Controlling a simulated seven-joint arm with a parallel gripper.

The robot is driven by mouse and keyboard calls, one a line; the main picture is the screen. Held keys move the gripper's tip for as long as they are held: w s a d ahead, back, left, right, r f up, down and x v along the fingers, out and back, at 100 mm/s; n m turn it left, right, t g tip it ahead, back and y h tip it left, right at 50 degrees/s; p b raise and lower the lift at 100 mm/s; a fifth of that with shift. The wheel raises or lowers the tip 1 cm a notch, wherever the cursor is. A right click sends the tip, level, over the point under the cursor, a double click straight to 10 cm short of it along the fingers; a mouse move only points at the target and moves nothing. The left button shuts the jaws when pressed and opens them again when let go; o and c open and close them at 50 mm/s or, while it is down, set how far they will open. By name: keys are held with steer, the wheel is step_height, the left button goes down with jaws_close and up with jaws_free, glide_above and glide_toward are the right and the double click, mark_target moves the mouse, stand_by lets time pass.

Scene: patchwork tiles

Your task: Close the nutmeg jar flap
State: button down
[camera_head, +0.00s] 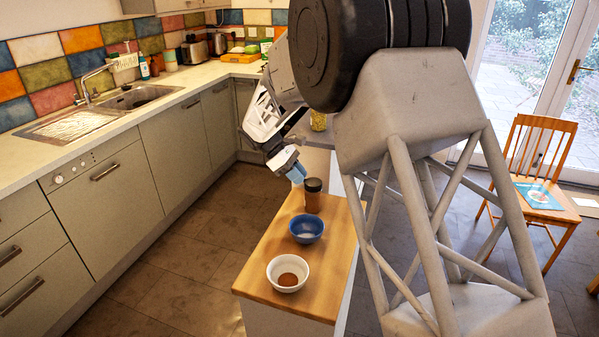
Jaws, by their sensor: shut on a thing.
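The nutmeg jar (313,202) is a small brown jar with a black top, standing upright on the wooden counter top. Its black top (313,184) looks like the lid part; the flap itself is too small to make out, so I cannot tell its angle. My gripper (298,175) points down and right, with pale blue fingertips at the upper left edge of the black top. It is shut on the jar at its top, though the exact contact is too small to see.
A blue bowl (306,238) with something pale inside stands in front of the jar. A white bowl (273,276) with brown powder is nearer. The wooden top (258,265) is narrow, with open floor on its left. A jar of yellowish contents (319,122) stands behind.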

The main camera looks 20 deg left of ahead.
stand_by(0.3)
steer(key=c, duration=1)
jaws_free()
steer(key=shift+c, duration=0.2)
steer(key=shift+a+r, duration=0.1)
steer(key=shift+a, duration=0.05)
steer(key=v, duration=0.7)
steer(key=shift+a, duration=0.2)
steer(key=shift+r, duration=0.15)
